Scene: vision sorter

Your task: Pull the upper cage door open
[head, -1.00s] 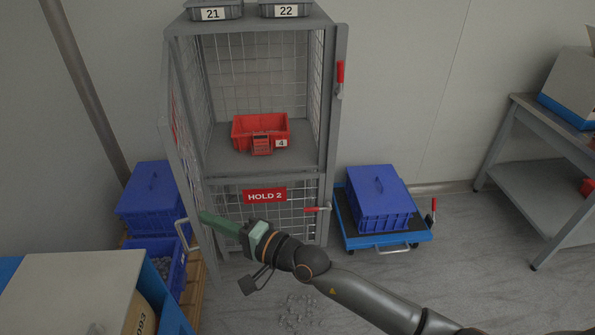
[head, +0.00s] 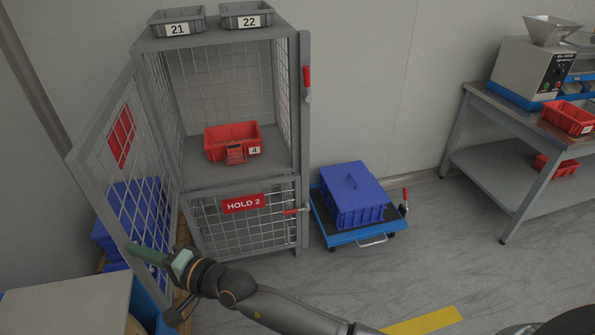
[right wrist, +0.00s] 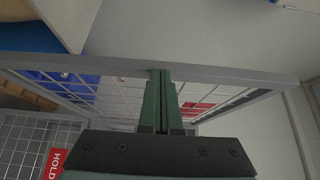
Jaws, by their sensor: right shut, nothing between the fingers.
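The upper cage door (head: 98,205) is a grey mesh frame with a red plate. It stands wide open to the left of the cage (head: 237,170) in the head view. Its frame bar (right wrist: 225,75) and mesh cross the right wrist view. My right gripper (head: 135,250) has green fingers, shut and empty, at the lower part of the door. The fingers (right wrist: 160,75) overlap the bar in the wrist view; I cannot tell if they touch it. My left gripper is not in view.
A red bin (head: 231,138) sits in the open upper compartment. The lower door with the HOLD 2 sign (head: 243,203) is closed. A blue crate (head: 352,200) on a trolley stands right of the cage. A box (head: 70,305) is near at lower left.

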